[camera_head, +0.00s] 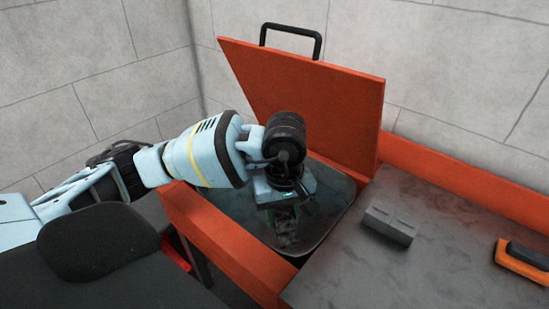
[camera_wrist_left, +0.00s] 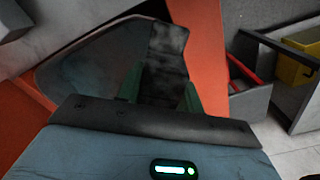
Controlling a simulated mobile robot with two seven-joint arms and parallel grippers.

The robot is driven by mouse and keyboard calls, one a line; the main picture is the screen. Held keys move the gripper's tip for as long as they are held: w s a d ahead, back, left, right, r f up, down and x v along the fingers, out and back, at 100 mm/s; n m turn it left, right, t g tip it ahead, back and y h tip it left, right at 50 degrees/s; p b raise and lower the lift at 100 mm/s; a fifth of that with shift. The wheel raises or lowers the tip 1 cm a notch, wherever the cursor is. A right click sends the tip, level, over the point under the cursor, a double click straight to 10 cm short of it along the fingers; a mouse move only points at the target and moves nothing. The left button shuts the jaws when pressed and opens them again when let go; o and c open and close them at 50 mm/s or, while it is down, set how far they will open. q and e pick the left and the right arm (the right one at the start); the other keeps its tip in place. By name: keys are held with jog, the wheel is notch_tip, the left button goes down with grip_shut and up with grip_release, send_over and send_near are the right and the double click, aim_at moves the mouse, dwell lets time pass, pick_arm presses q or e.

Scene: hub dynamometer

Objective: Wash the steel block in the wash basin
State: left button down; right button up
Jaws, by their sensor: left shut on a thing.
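The wash basin (camera_head: 335,205) is an orange-framed tub with a dark, water-like surface inside. Its orange lid (camera_head: 315,105) stands open behind it. My left gripper (camera_head: 285,215) points down into the basin from above. It is shut on a dark, mottled steel block (camera_head: 287,235), which is low in the basin. In the left wrist view the steel block (camera_wrist_left: 166,50) sits between the green fingers of the left gripper (camera_wrist_left: 160,92). The block's lower end is hard to make out, and I cannot tell how deep it sits. The right gripper is not in view.
A grey block with a stepped top (camera_head: 390,224) lies on the dark worktop (camera_head: 350,270) right of the basin. An orange-and-black handled object (camera_head: 522,260) is at the right edge. The left wrist view shows a yellow box (camera_wrist_left: 297,68) in a grey cabinet.

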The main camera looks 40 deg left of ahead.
pick_arm(q)
jog(key=w+a+m, duration=0.6)
jog(key=w+m, duration=0.1)
jog(key=m, duration=0.7)
jog(key=w+a+m, duration=0.6)
jog(key=w+m, duration=0.1)
jog(key=m, duration=0.7)
jog(key=shift+m, duration=0.3)
jog(key=shift+f, duration=0.15)
